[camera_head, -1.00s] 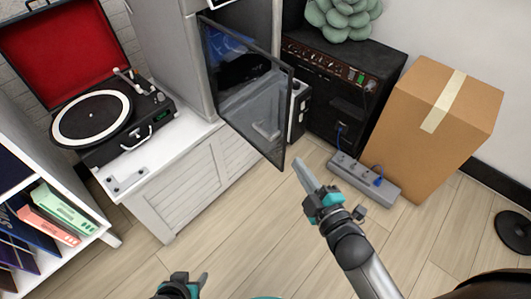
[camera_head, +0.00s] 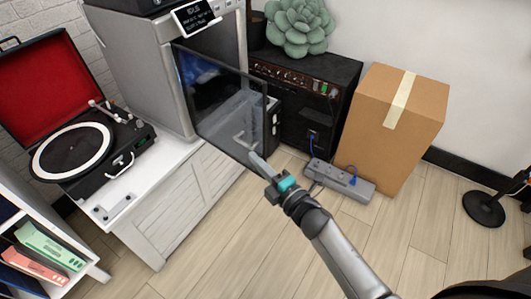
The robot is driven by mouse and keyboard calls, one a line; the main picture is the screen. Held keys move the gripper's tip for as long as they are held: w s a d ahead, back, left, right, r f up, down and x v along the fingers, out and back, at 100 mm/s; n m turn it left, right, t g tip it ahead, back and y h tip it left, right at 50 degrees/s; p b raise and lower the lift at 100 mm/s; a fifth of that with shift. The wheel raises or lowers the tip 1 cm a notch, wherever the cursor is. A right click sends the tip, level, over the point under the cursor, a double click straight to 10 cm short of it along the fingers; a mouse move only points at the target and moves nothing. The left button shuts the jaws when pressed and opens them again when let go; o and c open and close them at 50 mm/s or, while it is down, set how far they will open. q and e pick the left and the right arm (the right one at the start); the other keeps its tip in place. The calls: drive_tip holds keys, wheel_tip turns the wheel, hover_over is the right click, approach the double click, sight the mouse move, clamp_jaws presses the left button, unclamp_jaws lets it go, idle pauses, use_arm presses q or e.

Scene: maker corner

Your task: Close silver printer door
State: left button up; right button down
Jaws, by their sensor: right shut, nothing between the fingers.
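The silver printer (camera_head: 151,80) stands on a white cabinet at the upper left of centre. Its dark glass door (camera_head: 222,108) is swung open toward me, with a pale handle (camera_head: 243,140) near its free lower edge. My right gripper (camera_head: 257,160) is shut and empty, its fingertips at the door's lower free corner in the picture; I cannot tell whether they touch it. My left gripper is out of the picture.
A record player (camera_head: 85,150) sits on the white cabinet (camera_head: 160,220), left of the printer. A black amplifier (camera_head: 300,105), a power strip (camera_head: 341,180) and a cardboard box (camera_head: 393,130) stand to the right. The wooden floor (camera_head: 220,250) in front is clear.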

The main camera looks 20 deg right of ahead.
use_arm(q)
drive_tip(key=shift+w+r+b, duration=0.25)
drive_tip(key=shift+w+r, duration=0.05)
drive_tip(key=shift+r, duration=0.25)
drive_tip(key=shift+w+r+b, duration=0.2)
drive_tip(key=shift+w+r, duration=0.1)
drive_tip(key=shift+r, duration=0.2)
use_arm(e)
drive_tip(key=shift+w+d, duration=1.35)
drive_tip(key=shift+d, duration=0.25)
drive_tip(key=shift+d, duration=0.1)
